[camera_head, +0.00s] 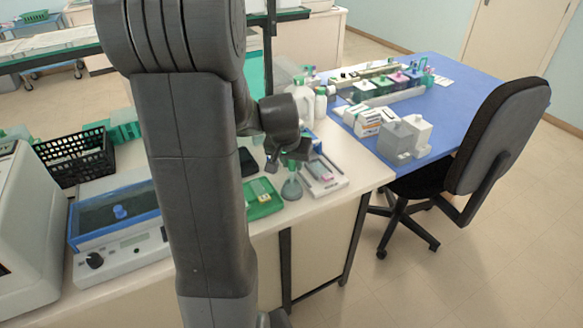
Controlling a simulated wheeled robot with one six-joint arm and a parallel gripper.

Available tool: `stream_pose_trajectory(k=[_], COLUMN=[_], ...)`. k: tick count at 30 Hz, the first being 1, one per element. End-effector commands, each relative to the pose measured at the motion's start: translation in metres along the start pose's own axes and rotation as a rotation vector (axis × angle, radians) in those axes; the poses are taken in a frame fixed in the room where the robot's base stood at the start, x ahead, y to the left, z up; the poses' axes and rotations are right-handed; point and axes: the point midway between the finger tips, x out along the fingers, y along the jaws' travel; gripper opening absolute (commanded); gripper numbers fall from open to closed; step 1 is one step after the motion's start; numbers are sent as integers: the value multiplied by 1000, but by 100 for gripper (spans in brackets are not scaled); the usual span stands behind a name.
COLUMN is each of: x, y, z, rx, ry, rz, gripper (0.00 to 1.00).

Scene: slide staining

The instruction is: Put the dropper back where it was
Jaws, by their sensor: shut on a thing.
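My gripper (286,158) hangs below my dark wrist, over the front part of the white bench. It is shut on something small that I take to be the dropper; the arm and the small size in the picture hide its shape. A small conical flask or bottle (292,188) with grey-green contents and a teal neck stands just below the gripper. I cannot tell whether the held dropper is inside its neck or above it.
A green tray (262,198) is left of the flask, and a white tray with slides (325,178) is right. White bottles (303,101) stand behind. A blue-topped device (118,218) and black basket (78,158) are left. The blue table (450,92) and office chair (497,140) are right.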

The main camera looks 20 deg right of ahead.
Motion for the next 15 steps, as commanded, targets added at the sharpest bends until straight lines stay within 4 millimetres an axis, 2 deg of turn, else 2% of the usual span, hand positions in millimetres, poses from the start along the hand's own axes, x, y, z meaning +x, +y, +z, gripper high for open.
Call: stream_pose_trajectory(k=[1, 4, 15], x=[8, 16, 21], y=[0, 0, 0], z=[4, 7, 8], rx=[-1, 0, 0], ry=[-5, -2, 0], rz=[2, 1, 0], gripper=[4, 4, 4])
